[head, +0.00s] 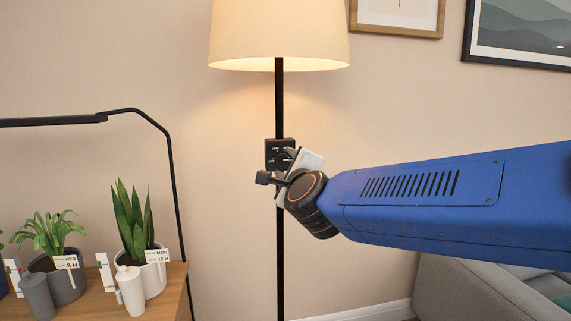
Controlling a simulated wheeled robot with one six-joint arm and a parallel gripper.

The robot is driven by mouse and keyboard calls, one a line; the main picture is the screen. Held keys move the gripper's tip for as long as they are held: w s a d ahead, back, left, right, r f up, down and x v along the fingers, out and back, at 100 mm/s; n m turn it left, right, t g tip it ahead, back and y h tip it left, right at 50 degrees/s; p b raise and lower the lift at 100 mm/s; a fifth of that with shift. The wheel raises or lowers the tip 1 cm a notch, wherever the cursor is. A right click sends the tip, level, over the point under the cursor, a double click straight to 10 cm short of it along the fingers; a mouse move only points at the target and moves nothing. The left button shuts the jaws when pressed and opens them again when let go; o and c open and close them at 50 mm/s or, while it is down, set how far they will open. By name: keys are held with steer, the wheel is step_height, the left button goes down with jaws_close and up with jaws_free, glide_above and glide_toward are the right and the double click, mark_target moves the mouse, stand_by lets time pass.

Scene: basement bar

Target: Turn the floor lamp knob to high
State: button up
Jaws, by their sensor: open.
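The floor lamp has a cream shade (279,36) that glows, on a thin black pole (280,96). A black knob box (279,147) with small white markings is fixed to the pole below the shade. My gripper (275,180) is at the end of the blue arm, at the lower part of the box, and hides part of it. The jaws are open. The knob is mostly hidden behind my gripper, so its setting and whether my fingers touch it cannot be told.
At the left, a wooden cabinet (176,292) holds potted plants with labels, including a tall one (134,222), and a white cylinder (130,290). A black desk lamp arm (110,112) arches above them. A grey sofa (470,290) stands at the lower right. Framed pictures (520,35) hang on the wall.

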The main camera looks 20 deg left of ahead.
steer(key=v, duration=1.5)
steer(key=shift+s, duration=0.1)
steer(key=d+f+n+g+h, duration=0.15)
steer(key=d+f+n, duration=0.25)
steer(key=d, duration=0.4)
steer(key=d+f+n+g, duration=0.2)
steer(key=d+f+n, duration=0.3)
steer(key=d, duration=0.2)
steer(key=d+f+n+g+h, duration=0.15)
steer(key=d+f+n, duration=0.25)
steer(key=d, duration=0.4)
steer(key=s+d+f+n+g+h, duration=0.1)
steer(key=s+d+f+h, duration=0.1)
steer(key=s+d+f, duration=0.3)
steer(key=s+d+f+n+g+h, duration=0.1)
steer(key=s+d+f, duration=0.4)
steer(key=d, duration=0.5)
steer(key=s+d+f+n+g+h, duration=0.2)
steer(key=s+d+f, duration=0.3)
steer(key=d, duration=0.3)
steer(key=shift+f+g+h, duration=0.55)
steer(key=shift+g+h, duration=0.15)
steer(key=shift+h, duration=0.1)
